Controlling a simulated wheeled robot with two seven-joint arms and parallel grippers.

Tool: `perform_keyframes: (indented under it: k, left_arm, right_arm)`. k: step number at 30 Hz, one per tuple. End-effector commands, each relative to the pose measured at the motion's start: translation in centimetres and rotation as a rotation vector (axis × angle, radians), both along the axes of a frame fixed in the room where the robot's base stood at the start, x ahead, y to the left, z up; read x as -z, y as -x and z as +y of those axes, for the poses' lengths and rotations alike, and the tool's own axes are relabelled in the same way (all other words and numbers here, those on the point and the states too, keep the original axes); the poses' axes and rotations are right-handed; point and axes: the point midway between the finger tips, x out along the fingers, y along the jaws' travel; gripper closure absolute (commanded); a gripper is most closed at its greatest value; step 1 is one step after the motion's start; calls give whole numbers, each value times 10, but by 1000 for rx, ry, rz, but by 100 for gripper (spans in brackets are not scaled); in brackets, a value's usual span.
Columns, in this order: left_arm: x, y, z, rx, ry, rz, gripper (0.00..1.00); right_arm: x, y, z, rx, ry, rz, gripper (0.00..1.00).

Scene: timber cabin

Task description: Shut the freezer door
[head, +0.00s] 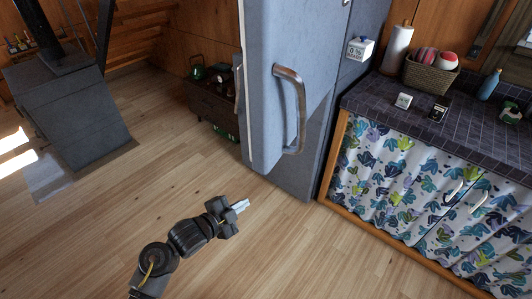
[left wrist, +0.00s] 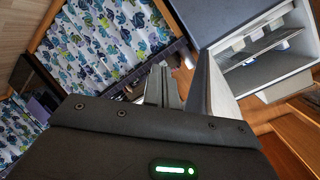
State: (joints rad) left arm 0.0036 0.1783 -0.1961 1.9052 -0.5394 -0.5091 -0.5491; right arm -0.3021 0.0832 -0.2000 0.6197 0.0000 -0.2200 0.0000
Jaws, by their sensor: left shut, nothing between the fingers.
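The freezer door (head: 259,85) is pale blue-grey with a curved metal handle (head: 302,108), and it stands open, swung out from the cabinet (head: 312,150). In the left wrist view the door (left wrist: 207,85) shows nearly edge-on, and the open compartment with pale shelves (left wrist: 262,48) is to its right. My left gripper (head: 240,205) is shut and empty, above the floor in front of and below the door in the head view. Its fingers (left wrist: 163,85) point toward the appliance, just left of the door in the wrist view. My right gripper is out of view.
A tiled counter (head: 440,128) with a leaf-patterned curtain (head: 400,180) stands right of the freezer. A basket (head: 431,76) and small items stand on it. A dark crate (head: 212,108) is behind the door at left, and a grey stove (head: 65,105) is farther left. The wooden floor between is clear.

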Motion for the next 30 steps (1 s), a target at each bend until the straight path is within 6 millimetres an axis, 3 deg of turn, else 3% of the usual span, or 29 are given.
perform_keyframes:
  k: [1, 3, 6, 9, 13, 19, 23, 30]
  left_arm:
    - [-48, 3, -9, 60, -48, -131, 100]
    - [-102, 15, -20, 130, -121, -291, 100]
    - [-156, 37, -31, 196, -212, -475, 100]
    - [-189, 56, -37, 234, -278, -599, 100]
    - [-207, 69, -40, 255, -323, -676, 100]
    - [-211, 70, -42, 258, -328, -690, 100]
    - [-212, 62, -50, 256, -324, -688, 100]
    - [-213, 30, -83, 256, -320, -685, 100]
  right_arm:
    - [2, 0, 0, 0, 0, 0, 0]
    - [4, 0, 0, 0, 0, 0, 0]
    - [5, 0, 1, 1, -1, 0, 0]
    - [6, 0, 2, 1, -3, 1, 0]
    - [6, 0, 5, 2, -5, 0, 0]
    - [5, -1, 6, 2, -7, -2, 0]
    - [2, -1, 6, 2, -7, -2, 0]
    - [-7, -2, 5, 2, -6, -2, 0]
